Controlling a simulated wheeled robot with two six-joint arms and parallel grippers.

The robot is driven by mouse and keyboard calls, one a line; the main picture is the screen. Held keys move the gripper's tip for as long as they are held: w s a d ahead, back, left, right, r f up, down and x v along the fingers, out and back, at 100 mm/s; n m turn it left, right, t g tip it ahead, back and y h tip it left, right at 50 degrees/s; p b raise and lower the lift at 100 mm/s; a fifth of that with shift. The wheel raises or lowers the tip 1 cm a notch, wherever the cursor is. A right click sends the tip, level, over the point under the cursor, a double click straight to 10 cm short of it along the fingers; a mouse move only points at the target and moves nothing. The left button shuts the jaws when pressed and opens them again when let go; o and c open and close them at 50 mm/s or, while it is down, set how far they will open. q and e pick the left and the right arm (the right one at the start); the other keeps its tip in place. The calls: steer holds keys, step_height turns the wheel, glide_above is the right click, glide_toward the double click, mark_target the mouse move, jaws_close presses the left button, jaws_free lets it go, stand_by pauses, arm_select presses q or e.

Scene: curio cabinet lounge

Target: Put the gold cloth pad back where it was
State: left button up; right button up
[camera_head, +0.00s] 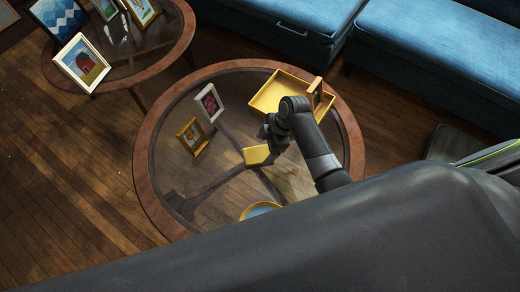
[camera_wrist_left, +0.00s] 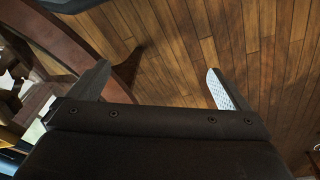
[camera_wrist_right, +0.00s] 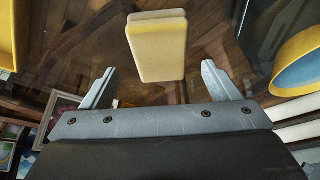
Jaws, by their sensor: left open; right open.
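The gold cloth pad (camera_head: 257,155) is a small, thick yellow block at the round glass-topped table (camera_head: 150,185). I cannot tell if it rests on the glass or stands upright. My right gripper (camera_head: 268,133) is just beside and above it in the head view. In the right wrist view the pad (camera_wrist_right: 158,45) lies beyond the open fingers, roughly centred between them, with nothing held. My left gripper (camera_wrist_left: 158,72) is open and empty over the wood floor beside the table rim; it does not show in the head view.
A yellow tray (camera_head: 262,101) with a wooden handle stands at the table's back. A gold frame (camera_head: 192,136) and a white frame (camera_head: 209,103) stand to the left. A yellow-rimmed blue bowl (camera_head: 260,210) is at the front. Blue sofas (camera_head: 430,50) lie behind.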

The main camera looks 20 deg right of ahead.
steer(key=p+v, duration=0.1)
steer(key=v, duration=0.4)
steer(key=shift+r, duration=0.15)
arm_select(q)
steer(key=shift+s+a+f+g, duration=0.15)
steer(key=shift+s+f+g, duration=0.15)
steer(key=shift+f, duration=0.3)
steer(key=shift+s+a+f+g, duration=0.15)
steer(key=shift+s+f+g, duration=0.1)
steer(key=shift+f, duration=0.35)
arm_select(e)
steer(key=shift+d+r, duration=0.3)
steer(key=shift+r, duration=0.3)
